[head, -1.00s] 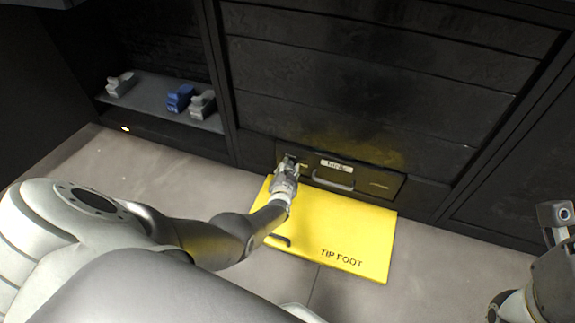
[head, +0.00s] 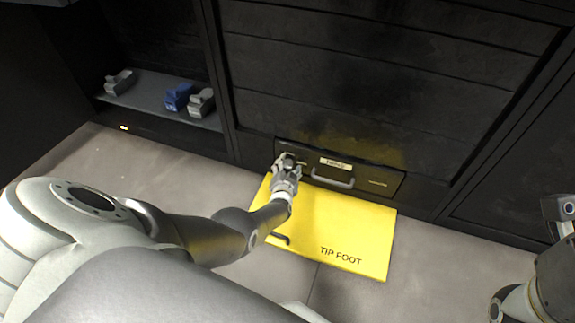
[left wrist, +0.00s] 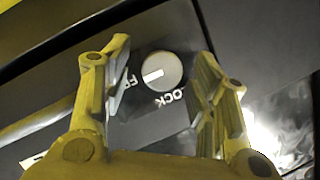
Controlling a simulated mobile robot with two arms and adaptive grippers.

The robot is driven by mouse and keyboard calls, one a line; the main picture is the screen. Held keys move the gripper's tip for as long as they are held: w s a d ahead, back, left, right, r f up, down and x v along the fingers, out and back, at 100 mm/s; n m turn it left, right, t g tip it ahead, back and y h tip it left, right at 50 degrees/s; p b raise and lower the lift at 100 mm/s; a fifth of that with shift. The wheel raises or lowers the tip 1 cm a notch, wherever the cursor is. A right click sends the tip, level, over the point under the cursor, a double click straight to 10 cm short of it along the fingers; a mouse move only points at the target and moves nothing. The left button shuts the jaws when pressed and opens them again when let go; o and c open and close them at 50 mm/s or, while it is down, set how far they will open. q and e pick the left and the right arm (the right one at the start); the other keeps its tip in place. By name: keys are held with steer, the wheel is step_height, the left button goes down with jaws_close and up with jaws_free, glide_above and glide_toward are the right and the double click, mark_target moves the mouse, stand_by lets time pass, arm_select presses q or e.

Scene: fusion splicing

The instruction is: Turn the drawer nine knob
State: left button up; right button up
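The drawer front (head: 368,177) is a low dark panel with a grey bar handle (head: 333,182) and a small white label (head: 335,163) that seems to read "NINE". The round white knob (left wrist: 162,71) shows in the left wrist view, with a slot mark and lettering ending in "OCK" below it. My left gripper (head: 285,160) is at the left end of the drawer front; in the left wrist view its two fingers (left wrist: 160,85) are spread, one on each side of the knob, apart from it. The gripper hides the knob in the head view. My right gripper (head: 560,213) is at the right edge, partly cut off.
A yellow panel marked "TIP FOOT" (head: 350,225) lies on the floor below the drawer. A shelf (head: 145,92) at the left holds grey and blue items. Dark cabinet fronts (head: 370,80) rise above the drawer. The grey floor to the left is clear.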

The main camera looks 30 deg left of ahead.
mark_target(288, 167)
arm_select(q)
steer(key=shift+s, duration=0.1)
steer(key=shift+s+d, duration=0.1)
steer(key=shift+s+d, duration=0.25)
steer(key=shift+s, duration=0.05)
steer(key=shift+s+d+r, duration=0.15)
steer(key=shift+s+r, duration=0.2)
steer(key=shift+s, duration=0.3)
steer(key=shift+s+d+r, duration=0.2)
steer(key=shift+s+d, duration=0.2)
steer(key=shift+s, duration=0.2)
steer(key=shift+v, duration=1.7)
steer(key=shift+a+r, duration=0.1)
